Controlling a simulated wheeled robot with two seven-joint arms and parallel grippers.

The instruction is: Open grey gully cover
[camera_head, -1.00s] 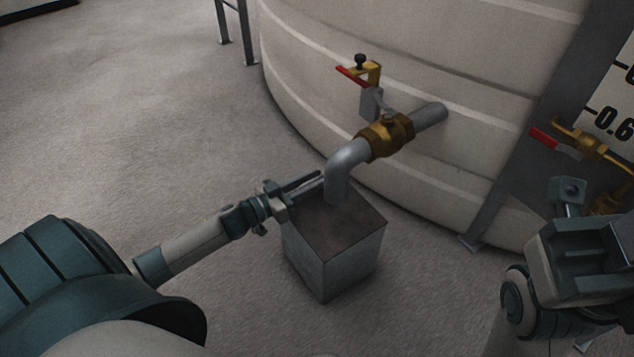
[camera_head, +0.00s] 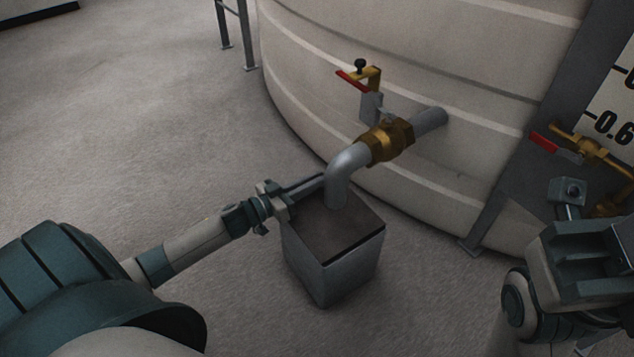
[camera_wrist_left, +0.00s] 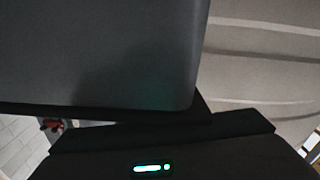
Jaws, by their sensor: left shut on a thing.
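The grey gully cover (camera_head: 335,235) is the square top of a grey box-shaped gully (camera_head: 345,275) on the floor, below a bent pipe. A dark line runs between the cover and the gully's right rim. My left gripper (camera_head: 308,185) reaches in from the left and is shut on the cover's far left edge, close to the pipe mouth. In the left wrist view, a large dark grey face (camera_wrist_left: 100,55), probably the cover, fills the upper left; the grip itself is not clear there. My right gripper (camera_head: 575,205) is at the right edge, away from the gully; its jaws are unclear.
The grey bent pipe (camera_head: 343,170) hangs over the cover's far side, with a brass valve (camera_head: 388,140) and red handle (camera_head: 351,79) behind. A large pale tank (camera_head: 450,75) stands behind. A grey post (camera_head: 505,165) is at right. Floor at left is clear.

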